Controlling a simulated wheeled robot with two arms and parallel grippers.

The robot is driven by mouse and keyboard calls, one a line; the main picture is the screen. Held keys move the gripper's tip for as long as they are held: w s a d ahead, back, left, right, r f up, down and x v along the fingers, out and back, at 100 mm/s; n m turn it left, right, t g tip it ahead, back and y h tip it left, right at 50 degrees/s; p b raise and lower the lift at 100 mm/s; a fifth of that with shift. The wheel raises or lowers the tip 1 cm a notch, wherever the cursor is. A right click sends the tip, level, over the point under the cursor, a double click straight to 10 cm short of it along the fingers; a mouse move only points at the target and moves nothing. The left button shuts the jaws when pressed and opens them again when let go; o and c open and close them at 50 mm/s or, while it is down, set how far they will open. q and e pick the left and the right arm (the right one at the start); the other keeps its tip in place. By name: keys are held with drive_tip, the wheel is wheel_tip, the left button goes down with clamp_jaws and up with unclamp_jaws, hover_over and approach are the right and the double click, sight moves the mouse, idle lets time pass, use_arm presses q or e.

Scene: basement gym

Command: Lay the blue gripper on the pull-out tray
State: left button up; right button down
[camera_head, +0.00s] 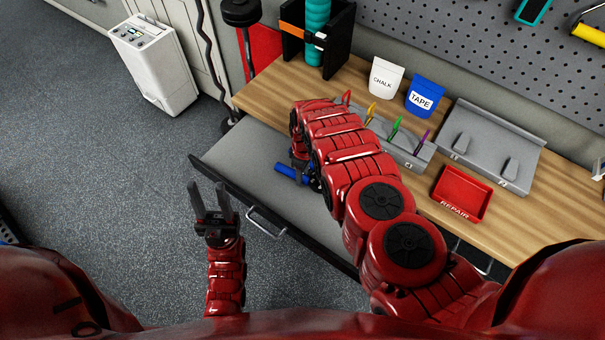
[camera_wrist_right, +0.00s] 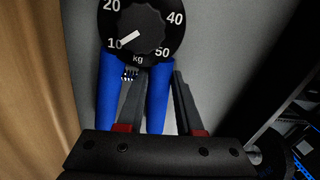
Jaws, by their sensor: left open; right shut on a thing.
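The blue gripper is a hand exerciser with two blue handles (camera_wrist_right: 158,98) and a black kilogram dial (camera_wrist_right: 146,28). In the head view a blue handle (camera_head: 286,171) shows over the grey pull-out tray (camera_head: 240,146), partly hidden by my right arm. My right gripper (camera_wrist_right: 157,88) is shut on one handle, which lies between its fingers. The tray's grey surface (camera_wrist_right: 215,45) fills the background of the wrist view. I cannot tell whether the blue gripper touches it. My left gripper (camera_head: 212,200) is open and empty, left of the tray's front edge.
The wooden bench (camera_head: 270,95) stands above the tray. It holds a pen rack (camera_head: 402,145), a chalk bag (camera_head: 382,78), a tape bag (camera_head: 424,98), a red repair tray (camera_head: 462,194) and a grey metal holder (camera_head: 490,140). The tray's left part is bare.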

drive_tip(key=shift+f, duration=0.2)
drive_tip(key=c, duration=0.6)
unclamp_jaws()
drive_tip(key=shift+r, duration=0.1)
drive_tip(key=shift+o, duration=0.2)
drive_tip(key=shift+r, duration=0.15)
drive_tip(key=r+b, duration=0.1)
drive_tip(key=r, duration=0.2)
drive_tip(key=r+b, duration=0.1)
drive_tip(key=r, duration=0.2)
drive_tip(key=r+b, duration=0.1)
drive_tip(key=r, duration=0.2)
drive_tip(key=shift+w+d, duration=0.2)
drive_tip(key=shift+w, duration=0.15)
drive_tip(key=shift+r+p, duration=0.4)
drive_tip(key=shift+r, duration=1.1)
